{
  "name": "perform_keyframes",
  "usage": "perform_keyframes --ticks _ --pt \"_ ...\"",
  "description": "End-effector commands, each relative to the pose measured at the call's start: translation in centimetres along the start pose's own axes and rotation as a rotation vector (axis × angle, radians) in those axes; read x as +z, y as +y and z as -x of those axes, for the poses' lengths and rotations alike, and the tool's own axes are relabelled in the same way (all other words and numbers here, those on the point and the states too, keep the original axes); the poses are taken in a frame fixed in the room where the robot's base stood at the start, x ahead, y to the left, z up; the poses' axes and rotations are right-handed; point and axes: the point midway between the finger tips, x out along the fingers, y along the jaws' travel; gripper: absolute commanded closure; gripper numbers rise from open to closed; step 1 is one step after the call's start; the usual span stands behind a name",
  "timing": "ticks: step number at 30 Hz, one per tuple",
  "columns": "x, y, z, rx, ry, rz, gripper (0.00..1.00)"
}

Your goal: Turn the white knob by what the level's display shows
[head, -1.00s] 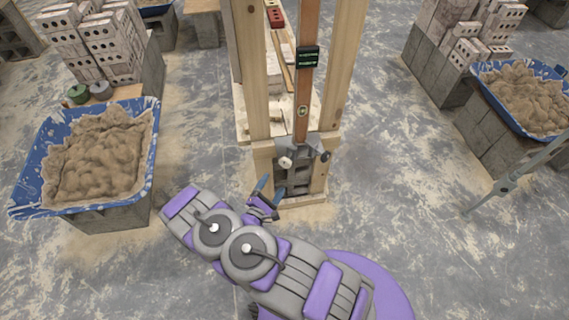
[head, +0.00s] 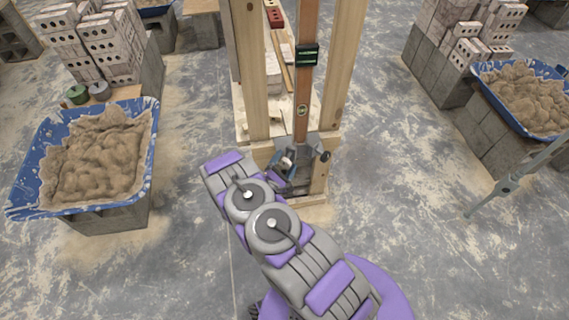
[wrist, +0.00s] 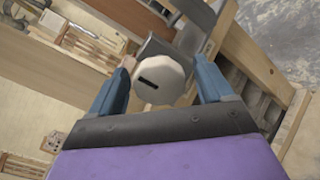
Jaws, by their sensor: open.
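The white knob (wrist: 160,80) sits between the two blue fingers of my gripper (wrist: 160,92) in the wrist view. It has a dark slot mark on its face. The fingers are open, with a gap on each side of the knob. In the head view my gripper (head: 283,168) is at the metal bracket on the wooden frame, and the knob (head: 287,163) shows small there, partly covered.
A second, dark knob (head: 324,156) is on the bracket's right. Wooden posts (head: 339,75) flank the level. Blue mortar tubs (head: 146,160) stand on blocks at left and right. A grey metal stand (head: 512,182) is at the right. The floor between is clear.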

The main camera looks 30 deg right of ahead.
Motion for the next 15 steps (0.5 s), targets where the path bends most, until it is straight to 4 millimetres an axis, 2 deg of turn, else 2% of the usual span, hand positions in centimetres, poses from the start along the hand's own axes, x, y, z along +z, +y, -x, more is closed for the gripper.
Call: perform_keyframes --ticks 6,15 --pt "-0.01 0.01 0.0 0.0 0.0 0.0 0.21" --pt "-0.02 0.01 0.02 0.0 0.001 0.0 0.5"
